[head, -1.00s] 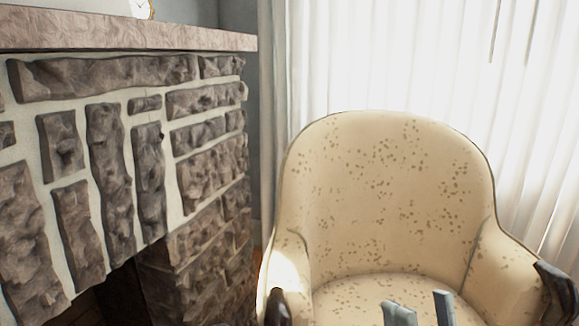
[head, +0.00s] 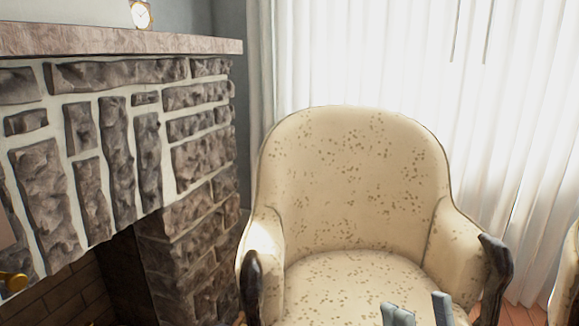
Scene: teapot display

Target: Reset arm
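My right gripper (head: 420,312) shows at the bottom edge of the head view. Its two grey fingertips stand apart with a gap between them, and nothing is seen between them. They appear in front of the seat of a cream armchair (head: 350,180) with brown specks. The rest of this gripper and its arm are below the frame. My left gripper is not in view. No teapot shows in this view.
A stone fireplace (head: 120,150) with a mantel (head: 110,40) fills the left side. A small clock (head: 141,14) stands on the mantel. White curtains (head: 510,130) hang behind the armchair. Part of another chair (head: 567,280) shows at the right edge. Reddish floor (head: 522,316) shows between the chairs.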

